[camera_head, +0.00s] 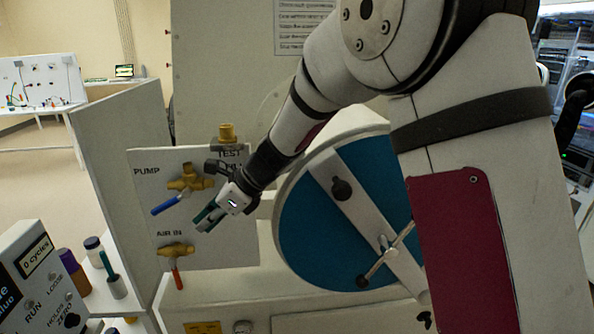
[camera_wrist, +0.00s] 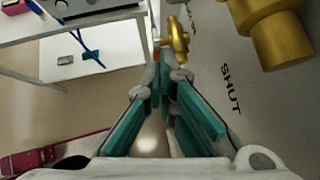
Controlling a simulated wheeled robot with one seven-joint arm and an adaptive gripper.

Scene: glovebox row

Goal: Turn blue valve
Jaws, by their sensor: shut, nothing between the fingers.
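The blue valve handle (camera_head: 167,205) slants down and left from its brass body (camera_head: 190,181), beside the word PUMP on the pale panel (camera_head: 215,255). My gripper (camera_head: 205,221) is in front of the panel, to the right of the blue handle and a little below it, apart from it in this view. Its green-padded fingers are shut and empty. In the wrist view, my fingertips (camera_wrist: 164,70) point toward a smaller brass fitting (camera_wrist: 178,40) with a bit of orange-red beside it. The blue handle cannot be made out there.
Below is the AIR IN valve with a red handle (camera_head: 178,278). A round blue door (camera_head: 330,215) with a latch bar stands right. Bottles (camera_head: 75,272) and a control box (camera_head: 35,280) are at lower left.

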